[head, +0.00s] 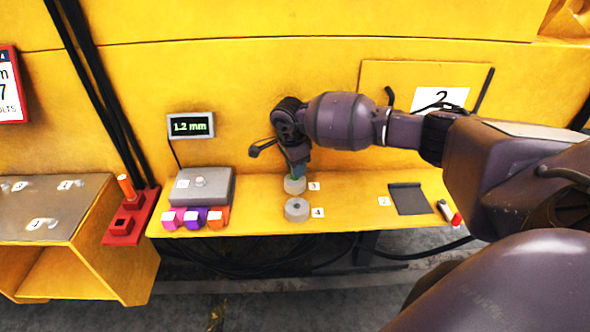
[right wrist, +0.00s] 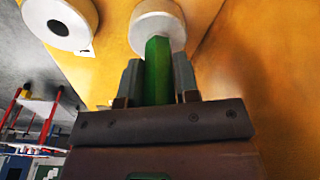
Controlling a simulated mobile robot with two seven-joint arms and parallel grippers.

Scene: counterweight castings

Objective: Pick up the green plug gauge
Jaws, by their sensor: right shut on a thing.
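The green plug gauge (right wrist: 157,70) stands between the two fingers of my right gripper in the right wrist view. My right gripper (head: 296,172) is shut on it, and only a little green shows below the fingers in the head view. The gauge's far end meets a pale round casting (head: 294,187) beside the label 3, also seen in the right wrist view (right wrist: 158,20). Whether the end sits inside the casting's bore or only against it I cannot tell. My left gripper is not in view.
A second round casting with a central hole (head: 297,213) sits in front, by label 4. Left are a grey block (head: 215,190), coloured blocks (head: 195,218) and a red stand with an orange peg (head: 125,188). A dark pad (head: 408,199) lies right. The yellow wall is close behind.

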